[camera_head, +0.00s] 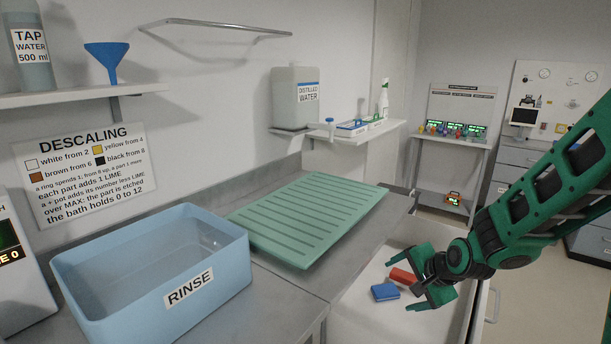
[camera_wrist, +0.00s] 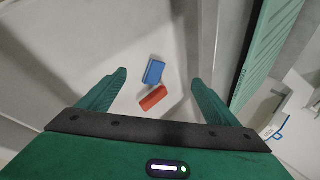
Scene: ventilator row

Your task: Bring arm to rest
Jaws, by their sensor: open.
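My green gripper (camera_head: 418,279) is at the end of my arm, which reaches in from the right. It is over an open white drawer (camera_head: 352,318) below the counter. In the wrist view my gripper (camera_wrist: 158,85) has its fingers wide apart with nothing between them. A blue block (camera_head: 385,292) and a red block (camera_head: 403,276) lie close together in the drawer. In the wrist view the blue block (camera_wrist: 153,71) and the red block (camera_wrist: 153,97) lie below the fingers, apart from them. The red block is partly hidden by a finger in the head view.
A blue RINSE basin (camera_head: 150,265) stands on the counter at left. A green ribbed drainboard (camera_head: 308,218) lies behind it. The floor at right is clear.

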